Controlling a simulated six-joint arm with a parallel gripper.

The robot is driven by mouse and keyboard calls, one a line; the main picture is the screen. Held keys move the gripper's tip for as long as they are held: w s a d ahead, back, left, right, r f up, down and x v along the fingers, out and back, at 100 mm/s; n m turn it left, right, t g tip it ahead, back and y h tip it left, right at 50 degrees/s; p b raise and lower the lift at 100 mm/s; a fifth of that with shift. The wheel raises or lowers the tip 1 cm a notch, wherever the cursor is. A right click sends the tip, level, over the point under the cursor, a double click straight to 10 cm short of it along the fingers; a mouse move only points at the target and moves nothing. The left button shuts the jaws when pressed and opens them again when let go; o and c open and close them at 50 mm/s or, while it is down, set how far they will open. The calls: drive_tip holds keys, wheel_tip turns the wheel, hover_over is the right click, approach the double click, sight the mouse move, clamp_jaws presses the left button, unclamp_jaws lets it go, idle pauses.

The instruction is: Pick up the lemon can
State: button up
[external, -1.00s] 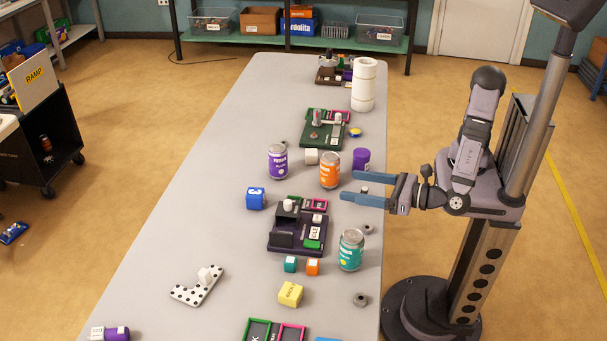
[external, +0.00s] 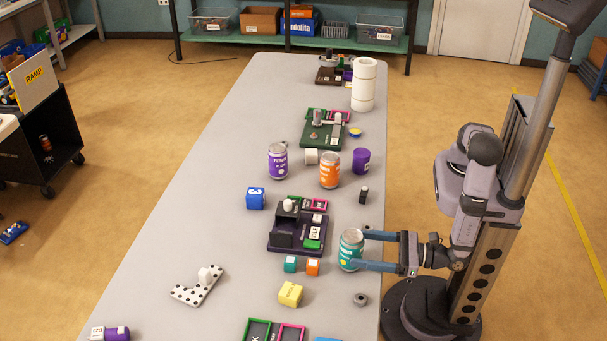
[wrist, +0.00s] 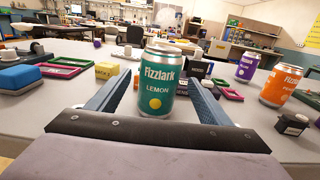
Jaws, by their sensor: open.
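The lemon can (external: 350,249) is teal with a silver top and stands upright near the right edge of the table. In the wrist view the can (wrist: 155,88) shows its "Fizzlark LEMON" label and a yellow dot. My gripper (external: 366,250) is open, low over the table, with one blue finger on each side of the can. In the wrist view the gripper's fingers (wrist: 155,85) flank the can with a gap showing at its left. Whether the right finger touches it I cannot tell.
An orange can (external: 330,170) and a purple can (external: 277,161) stand farther back. A dark purple board (external: 285,250) with blocks lies left of the lemon can. The table's left side is mostly clear.

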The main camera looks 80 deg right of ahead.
drive_tip(key=shift+w+p, duration=1.2)
drive_tip(key=shift+w, duration=2.5)
drive_tip(key=c, duration=1.4)
drive_tip(key=shift+a+r, duration=0.1)
drive_tip(key=shift+r, duration=0.15)
drive_tip(key=shift+r+b, duration=0.45)
drive_tip(key=shift+r, duration=4.35)
